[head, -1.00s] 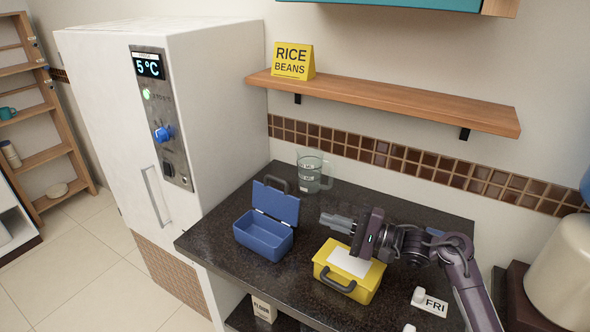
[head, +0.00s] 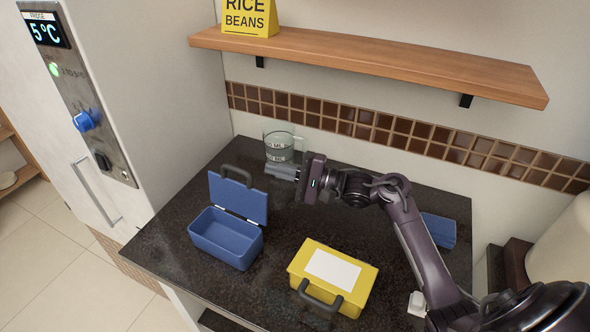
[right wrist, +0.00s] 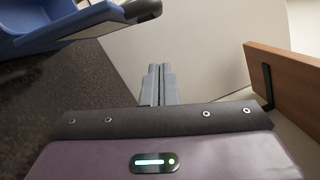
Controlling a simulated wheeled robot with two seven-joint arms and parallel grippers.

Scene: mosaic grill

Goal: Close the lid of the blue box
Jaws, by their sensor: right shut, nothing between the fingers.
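The blue box (head: 226,238) stands on the dark counter at the left, its lid (head: 240,197) raised upright on the hinges at its back side. A dark handle tops the lid. The inside of the box looks empty. In the right wrist view the blue box (right wrist: 50,35) shows at the top left. My right gripper (head: 270,168) is shut and empty. In the head view it appears to the right of and beyond the raised lid, in front of the glass measuring jug (head: 279,147). It looks apart from the lid. My left gripper is not in view.
A closed yellow box (head: 333,275) with a dark handle stands right of the blue box. Another blue item (head: 438,231) lies partly behind my right arm. A wooden shelf (head: 370,66) with a yellow sign hangs above. The fridge (head: 150,100) stands at the left.

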